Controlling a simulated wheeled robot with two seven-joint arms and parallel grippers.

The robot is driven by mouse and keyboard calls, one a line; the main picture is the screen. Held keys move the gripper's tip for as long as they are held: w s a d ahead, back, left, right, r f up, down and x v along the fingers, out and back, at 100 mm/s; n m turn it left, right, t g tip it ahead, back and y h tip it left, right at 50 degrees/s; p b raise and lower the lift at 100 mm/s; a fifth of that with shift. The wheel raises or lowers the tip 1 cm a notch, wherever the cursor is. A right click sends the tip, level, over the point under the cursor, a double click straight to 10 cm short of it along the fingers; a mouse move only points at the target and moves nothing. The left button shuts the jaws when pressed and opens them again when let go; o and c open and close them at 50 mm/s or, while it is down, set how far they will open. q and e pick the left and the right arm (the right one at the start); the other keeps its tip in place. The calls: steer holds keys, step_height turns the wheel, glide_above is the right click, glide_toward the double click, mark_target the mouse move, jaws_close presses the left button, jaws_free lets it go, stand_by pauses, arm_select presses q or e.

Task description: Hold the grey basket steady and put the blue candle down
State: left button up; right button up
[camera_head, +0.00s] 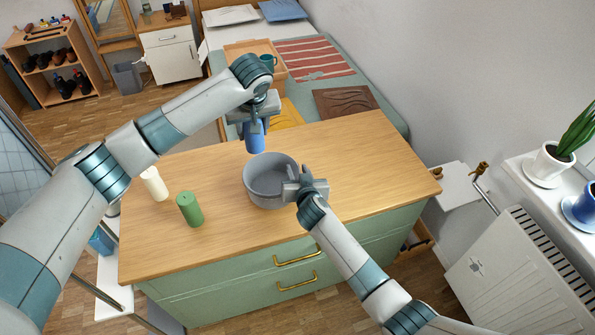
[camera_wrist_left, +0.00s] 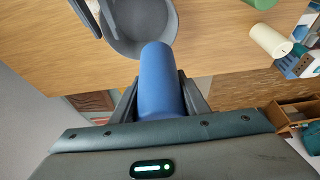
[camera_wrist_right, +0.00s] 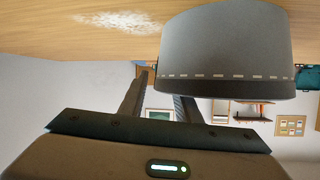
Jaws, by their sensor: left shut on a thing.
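The grey basket (camera_head: 268,192) stands on the wooden top of the green drawer cabinet. My left gripper (camera_head: 256,122) is shut on the blue candle (camera_head: 255,140) and holds it near the basket's far rim in the head view. In the left wrist view, the blue candle (camera_wrist_left: 158,80) sits between the fingers, with the basket (camera_wrist_left: 140,28) just beyond it. My right gripper (camera_head: 298,184) is at the basket's right rim. In the right wrist view its fingers are apart, with the basket (camera_wrist_right: 225,50) close in front; I cannot tell whether they touch it.
A green candle (camera_head: 190,209) and a cream candle (camera_head: 154,183) stand upright on the cabinet top (camera_head: 375,170), left of the basket. The top is clear right of the basket. A bed with a wooden tray (camera_head: 243,48) lies behind. A radiator (camera_head: 520,270) is at the right.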

mark_target(257, 149)
jaws_close()
arm_select(q)
steer(key=shift+f, duration=0.1)
step_height(257, 149, down, 12)
steer(key=shift+f, duration=0.15)
arm_select(e)
steer(key=shift+s+f, duration=0.1)
steer(key=shift+f, duration=0.05)
stand_by(1.7)
arm_select(q)
steer(key=o, duration=1.3)
steer(key=shift+o, duration=0.2)
steer(key=shift+s, duration=0.1)
steer(key=v, duration=1.2)
